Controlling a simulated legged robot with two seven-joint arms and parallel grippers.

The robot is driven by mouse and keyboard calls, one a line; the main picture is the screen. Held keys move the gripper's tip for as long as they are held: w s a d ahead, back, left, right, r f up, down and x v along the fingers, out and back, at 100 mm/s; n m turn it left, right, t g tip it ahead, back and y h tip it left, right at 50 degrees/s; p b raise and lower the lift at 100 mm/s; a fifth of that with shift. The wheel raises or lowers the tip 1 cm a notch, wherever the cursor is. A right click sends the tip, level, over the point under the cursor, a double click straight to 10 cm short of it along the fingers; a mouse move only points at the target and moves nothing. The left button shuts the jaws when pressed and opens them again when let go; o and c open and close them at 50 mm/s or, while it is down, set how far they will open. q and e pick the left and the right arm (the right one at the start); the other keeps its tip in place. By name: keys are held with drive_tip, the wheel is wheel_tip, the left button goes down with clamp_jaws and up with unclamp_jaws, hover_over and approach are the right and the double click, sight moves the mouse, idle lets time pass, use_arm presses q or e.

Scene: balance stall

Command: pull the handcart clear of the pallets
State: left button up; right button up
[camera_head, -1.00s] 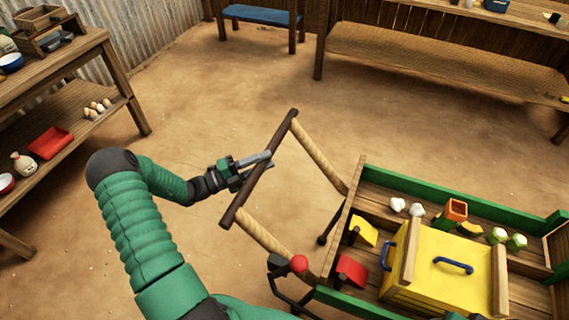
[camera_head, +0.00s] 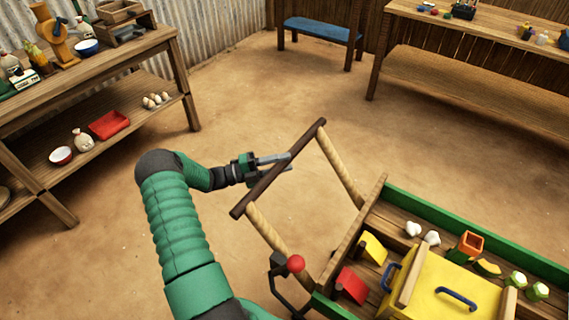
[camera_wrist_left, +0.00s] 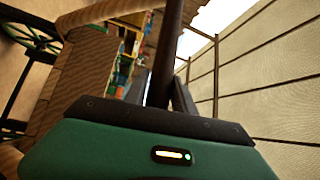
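The handcart (camera_head: 350,246) stands at the lower right in the head view, with green side rails and a plank bed. Two pale shafts (camera_head: 343,172) reach out from it to a dark crossbar handle (camera_head: 305,142). My left gripper (camera_head: 280,161) is at the middle of this handle, its fingers on either side of the bar. In the left wrist view the dark bar (camera_wrist_left: 167,45) runs between the fingers (camera_wrist_left: 160,92), and they look closed against it. A black lever with a red knob (camera_head: 296,264) stands near the cart's front. No pallets show. My right gripper is out of view.
The cart carries a yellow box (camera_head: 455,275), an orange pot (camera_head: 470,246) and several small goods. A wooden shelf table (camera_head: 165,90) stands at the left, a blue bench (camera_head: 322,31) at the back and a long counter (camera_head: 460,75) at back right. The floor between is clear.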

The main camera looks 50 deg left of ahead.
use_arm(q)
drive_tip(key=o, duration=0.4)
drive_tip(key=shift+a+f, duration=0.25)
drive_tip(key=shift+a, duration=0.25)
drive_tip(key=shift+d, duration=0.1)
drive_tip(key=shift+s+r, duration=0.1)
drive_tip(key=shift+s, duration=0.15)
drive_tip(key=v, duration=1.6)
drive_tip(key=shift+s+a+f, duration=0.15)
drive_tip(key=shift+a+f, duration=0.05)
drive_tip(key=shift+a, duration=0.1)
drive_tip(key=shift+a, duration=0.1)
